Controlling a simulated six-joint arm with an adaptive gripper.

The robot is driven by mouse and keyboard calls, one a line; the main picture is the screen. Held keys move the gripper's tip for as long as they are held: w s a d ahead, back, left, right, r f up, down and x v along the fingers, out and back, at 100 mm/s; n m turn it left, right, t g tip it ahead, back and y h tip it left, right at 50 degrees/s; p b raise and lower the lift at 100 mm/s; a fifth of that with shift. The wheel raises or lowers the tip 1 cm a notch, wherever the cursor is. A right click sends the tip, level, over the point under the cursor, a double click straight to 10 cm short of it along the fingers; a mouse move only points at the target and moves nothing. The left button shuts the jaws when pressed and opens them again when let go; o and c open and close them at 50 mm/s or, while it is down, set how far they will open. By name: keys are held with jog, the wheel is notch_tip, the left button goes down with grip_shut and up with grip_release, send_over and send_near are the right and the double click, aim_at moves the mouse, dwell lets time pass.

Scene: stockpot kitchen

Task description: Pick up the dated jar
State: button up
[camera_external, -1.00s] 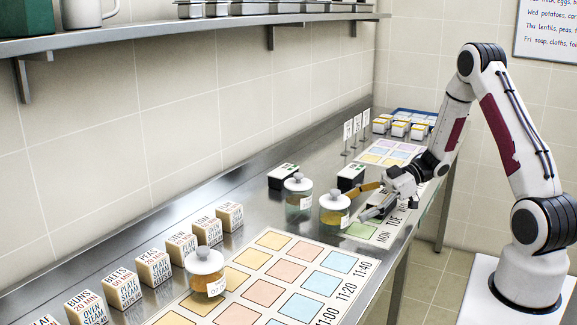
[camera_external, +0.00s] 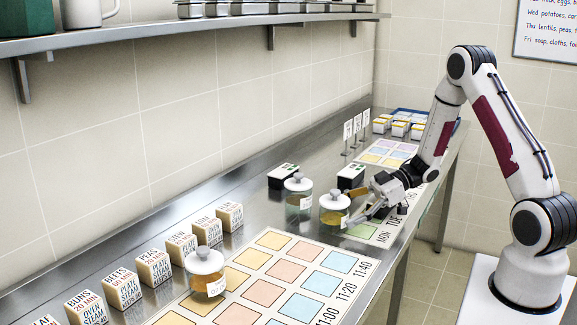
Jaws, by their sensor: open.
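Several things stand on the steel counter, among them three glass jars with white lids. The nearest to my gripper is an amber-filled jar (camera_external: 334,213) with a pale label on its right side. A paler jar (camera_external: 298,200) stands just behind-left of it, also with a small label. Another amber-filled labelled jar (camera_external: 206,275) stands at the front left. The label writing is too small to tell which jar is dated. My gripper (camera_external: 354,207) is open, its fingers pointing left at the nearest jar's right side. Whether the fingers touch or straddle that jar is unclear.
Printed cubes (camera_external: 182,250) line the wall side. Two small black boxes (camera_external: 283,176) stand behind the jars. A time-grid sheet (camera_external: 262,291) lies in front; a day sheet (camera_external: 372,231) lies under my gripper. Small card stands (camera_external: 348,133) and yellow-topped tubs (camera_external: 400,129) are farther back.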

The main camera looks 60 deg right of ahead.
aim_at(321, 223)
jog(key=shift+x, duration=1.85)
jog(key=shift+a+r, duration=0.1)
jog(key=c, duration=1.6)
